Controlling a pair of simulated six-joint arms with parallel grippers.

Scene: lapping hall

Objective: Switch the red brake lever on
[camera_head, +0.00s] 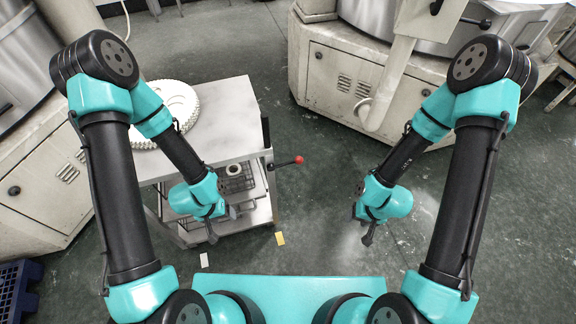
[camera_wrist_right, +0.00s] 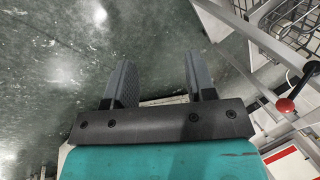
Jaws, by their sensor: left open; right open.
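The red brake lever is a dark rod ending in a red ball knob (camera_head: 299,160). It sticks out to the right from the side of a grey metal cart (camera_head: 227,110) in the head view. The knob also shows at the right edge of the right wrist view (camera_wrist_right: 285,104). My left gripper (camera_head: 212,238) is low in front of the cart, left of the lever and apart from it. My right gripper (camera_head: 367,239) is over bare floor, to the right of the lever and nearer to me. Its two fingers stand apart and empty in the right wrist view (camera_wrist_right: 158,85).
A white toothed disc (camera_head: 172,108) lies on the cart top, and wire baskets (camera_head: 238,180) sit on its lower shelf. Large machines (camera_head: 340,80) stand behind. A blue crate (camera_head: 18,290) is at the lower left. The floor right of the lever is clear.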

